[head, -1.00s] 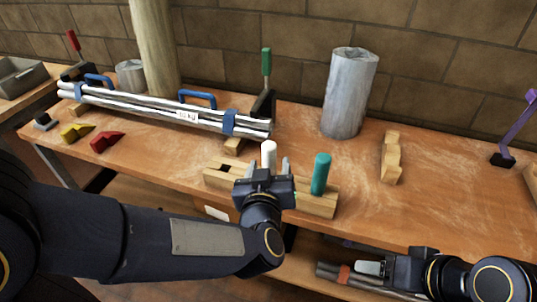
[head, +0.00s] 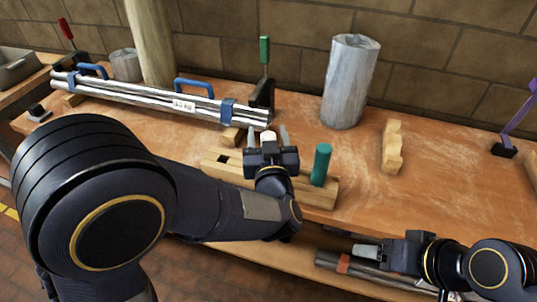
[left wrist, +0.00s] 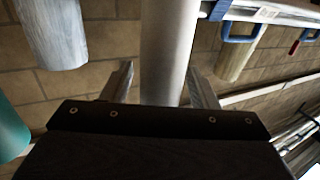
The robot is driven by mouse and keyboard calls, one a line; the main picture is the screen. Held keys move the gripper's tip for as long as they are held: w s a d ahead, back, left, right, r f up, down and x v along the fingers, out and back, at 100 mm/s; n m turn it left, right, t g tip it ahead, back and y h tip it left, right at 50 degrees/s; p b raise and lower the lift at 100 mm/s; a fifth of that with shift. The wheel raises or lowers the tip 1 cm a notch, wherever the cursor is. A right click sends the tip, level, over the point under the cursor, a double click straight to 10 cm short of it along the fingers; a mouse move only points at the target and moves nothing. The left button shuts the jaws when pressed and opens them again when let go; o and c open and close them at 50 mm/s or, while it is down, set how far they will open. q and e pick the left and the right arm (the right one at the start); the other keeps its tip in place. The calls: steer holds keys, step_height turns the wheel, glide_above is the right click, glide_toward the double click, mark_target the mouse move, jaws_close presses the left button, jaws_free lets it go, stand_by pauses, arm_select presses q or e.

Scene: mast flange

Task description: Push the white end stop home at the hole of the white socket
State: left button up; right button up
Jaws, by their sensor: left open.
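The white end stop (head: 268,137) stands upright at the wooden block (head: 218,170), its lower part hidden behind my left gripper (head: 268,135). The gripper is open, with one finger on each side of the white piece. In the left wrist view the white cylinder (left wrist: 168,50) rises between the two spread fingers (left wrist: 160,85); I cannot tell whether they touch it. No white socket or hole under it can be made out. My right gripper (head: 366,251) is low at the right, by the lower shelf; its jaw opening is unclear.
A teal peg (head: 320,165) stands in the same block, close right of my left gripper.

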arm_select(q)
steer(key=shift+c, duration=0.3)
steer(key=c, duration=1.1)
steer(key=shift+o, duration=0.2)
